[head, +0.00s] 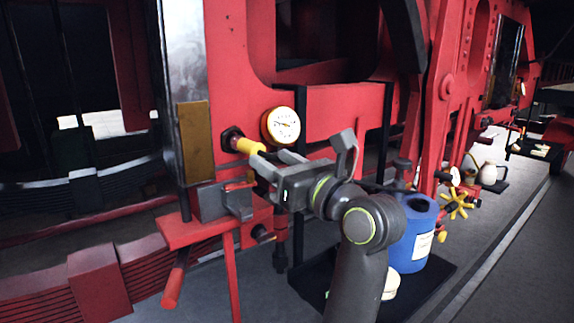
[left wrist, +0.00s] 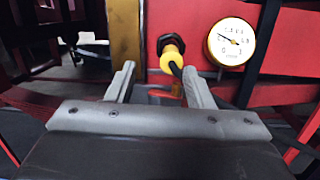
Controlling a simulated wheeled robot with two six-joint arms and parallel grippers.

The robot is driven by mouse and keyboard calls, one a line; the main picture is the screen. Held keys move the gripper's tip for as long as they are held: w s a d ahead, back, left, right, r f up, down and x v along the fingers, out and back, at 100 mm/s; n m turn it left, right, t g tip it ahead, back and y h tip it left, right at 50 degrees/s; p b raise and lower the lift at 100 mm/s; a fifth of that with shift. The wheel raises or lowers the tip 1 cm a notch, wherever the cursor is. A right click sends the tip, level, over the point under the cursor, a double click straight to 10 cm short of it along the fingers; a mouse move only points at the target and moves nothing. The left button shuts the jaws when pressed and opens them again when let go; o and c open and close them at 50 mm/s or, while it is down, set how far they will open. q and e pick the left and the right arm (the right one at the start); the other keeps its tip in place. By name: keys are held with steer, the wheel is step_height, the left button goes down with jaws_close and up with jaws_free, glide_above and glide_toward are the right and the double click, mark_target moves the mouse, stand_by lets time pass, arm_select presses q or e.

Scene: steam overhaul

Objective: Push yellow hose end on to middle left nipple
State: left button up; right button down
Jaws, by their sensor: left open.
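The yellow hose end (head: 246,146) points at a dark hex fitting (head: 231,138) on the red frame and seems to sit against it. In the left wrist view the yellow hose end (left wrist: 172,54) is in front of the dark nipple fitting (left wrist: 170,41), with a dark hose or bore at its near side. Whether it is fully seated cannot be told. My left gripper (head: 268,160) is open just in front of it. In the left wrist view my left gripper's fingers (left wrist: 158,72) are apart and empty, with the hose end beyond them, nearer the right finger. My right gripper is not in view.
A round gauge (head: 281,126) is right of the fitting. A grey vice-like block (head: 222,201) sits on a red bracket below. A blue container (head: 413,235) stands on a dark mat at right. A yellow handwheel (head: 456,205) lies beyond. The walkway at far right is partly clear.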

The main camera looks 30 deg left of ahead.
mark_target(260, 153)
arm_select(q)
steer(key=w+a+p, duration=0.1)
steer(key=w+a+h+p, duration=0.1)
steer(key=a, duration=0.1)
steer(key=w+a+h+p, duration=0.1)
steer(key=a, duration=0.1)
steer(key=shift+w+a+f, duration=0.1)
steer(key=shift+w+a, duration=0.15)
steer(key=shift+w, duration=0.05)
steer(key=shift+p+x, duration=0.45)
steer(key=shift+x, duration=0.4)
steer(key=shift+f, duration=0.15)
steer(key=shift+c, duration=0.2)
steer(key=c, duration=0.9)
steer(key=shift+c, duration=0.2)
steer(key=shift+d, duration=0.2)
